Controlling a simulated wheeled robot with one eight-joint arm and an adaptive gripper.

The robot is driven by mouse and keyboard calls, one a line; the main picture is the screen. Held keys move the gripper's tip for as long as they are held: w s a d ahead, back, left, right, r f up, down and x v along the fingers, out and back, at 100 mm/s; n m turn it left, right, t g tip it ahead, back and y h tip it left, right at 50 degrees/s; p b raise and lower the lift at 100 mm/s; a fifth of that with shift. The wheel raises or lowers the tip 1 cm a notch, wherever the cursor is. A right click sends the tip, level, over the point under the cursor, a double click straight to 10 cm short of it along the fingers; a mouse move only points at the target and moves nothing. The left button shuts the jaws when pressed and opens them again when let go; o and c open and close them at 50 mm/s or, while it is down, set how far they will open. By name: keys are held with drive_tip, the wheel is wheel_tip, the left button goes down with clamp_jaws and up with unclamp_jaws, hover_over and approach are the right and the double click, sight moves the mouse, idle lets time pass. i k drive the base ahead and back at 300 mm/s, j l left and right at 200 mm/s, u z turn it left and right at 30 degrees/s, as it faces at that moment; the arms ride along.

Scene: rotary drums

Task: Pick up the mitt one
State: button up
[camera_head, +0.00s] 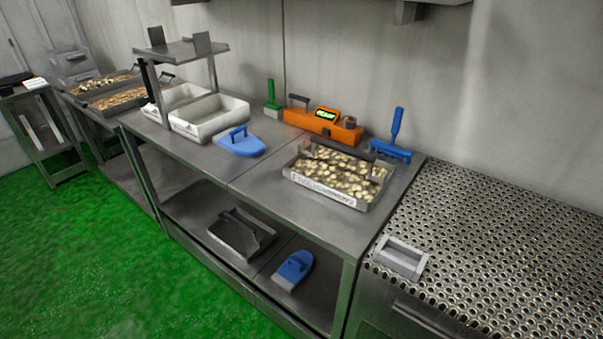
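I cannot tell for certain which thing is the mitt. A flat blue mitt-shaped piece with a rounded end and a raised handle (240,146) lies on the steel table, in front of the white tubs. A similar blue piece with a pale edge (293,270) lies on the lower shelf. A blue upright-handled brush or scraper (392,152) stands at the table's back right. My gripper is not in view.
The steel table (235,182) also bears a tray of pale pieces (333,195), an orange device (322,123), a green-handled tool (271,105) and white tubs (205,132). A dark tray (240,238) is below. Perforated metal surface (490,240) lies right; green floor (75,260) is clear.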

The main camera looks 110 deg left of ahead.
sight(236, 141)
drive_tip(key=u, duration=3.6)
